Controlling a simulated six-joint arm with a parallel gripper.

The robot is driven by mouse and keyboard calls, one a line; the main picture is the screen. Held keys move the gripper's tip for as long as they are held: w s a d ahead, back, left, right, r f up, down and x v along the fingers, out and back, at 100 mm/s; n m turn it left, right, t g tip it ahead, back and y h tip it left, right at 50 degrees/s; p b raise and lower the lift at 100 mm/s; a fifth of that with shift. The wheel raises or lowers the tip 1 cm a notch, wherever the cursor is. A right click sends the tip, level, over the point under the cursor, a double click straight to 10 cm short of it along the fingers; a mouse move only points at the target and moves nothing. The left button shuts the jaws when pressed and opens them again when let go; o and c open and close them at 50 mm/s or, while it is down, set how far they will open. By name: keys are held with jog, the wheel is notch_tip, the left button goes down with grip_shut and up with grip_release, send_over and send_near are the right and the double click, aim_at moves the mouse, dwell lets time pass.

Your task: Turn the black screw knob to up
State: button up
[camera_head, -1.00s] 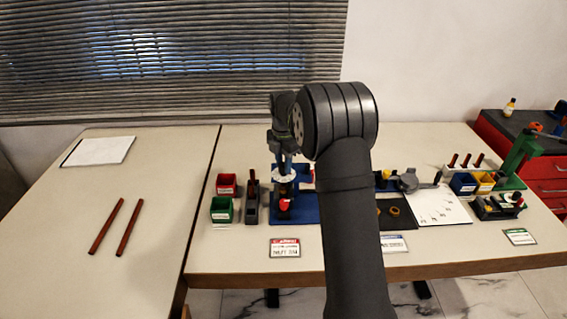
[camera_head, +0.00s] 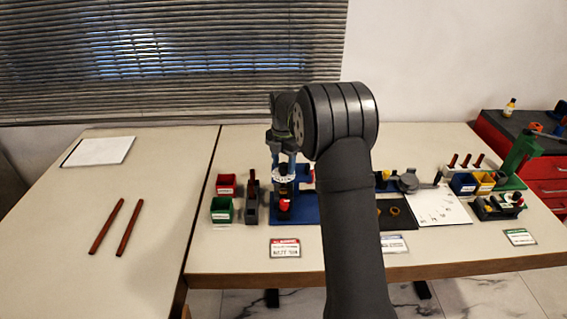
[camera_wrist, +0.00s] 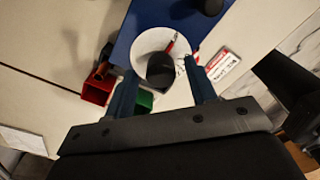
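The black screw knob (camera_wrist: 160,70) shows in the wrist view as a dark round shape in front of a white dial disc (camera_wrist: 146,45). A red mark (camera_wrist: 172,43) shows on the disc beside the knob. My gripper (camera_wrist: 162,78) is open, with one blue finger on each side of the knob and a visible gap to each. In the head view my gripper (camera_head: 282,161) points down over the white disc (camera_head: 282,178) of the rig on a blue base plate (camera_head: 307,208). The knob's pointing direction is too unclear to tell.
Red (camera_head: 226,184) and green (camera_head: 222,210) bins and a dark grey holder (camera_head: 251,208) stand left of the rig. A label card (camera_head: 285,248) lies in front. A crank device (camera_head: 408,182) and a white sheet (camera_head: 440,206) lie right of my arm. Two red rods (camera_head: 118,227) lie far left.

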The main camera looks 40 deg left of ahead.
aim_at(284, 165)
notch_tip(284, 165, up, 17)
jog(key=shift+r, duration=0.2)
dwell(0.5)
jog(key=shift+f, duration=0.15)
dwell(0.3)
notch_tip(284, 165, down, 17)
jog(key=shift+f, duration=0.15)
dwell(0.5)
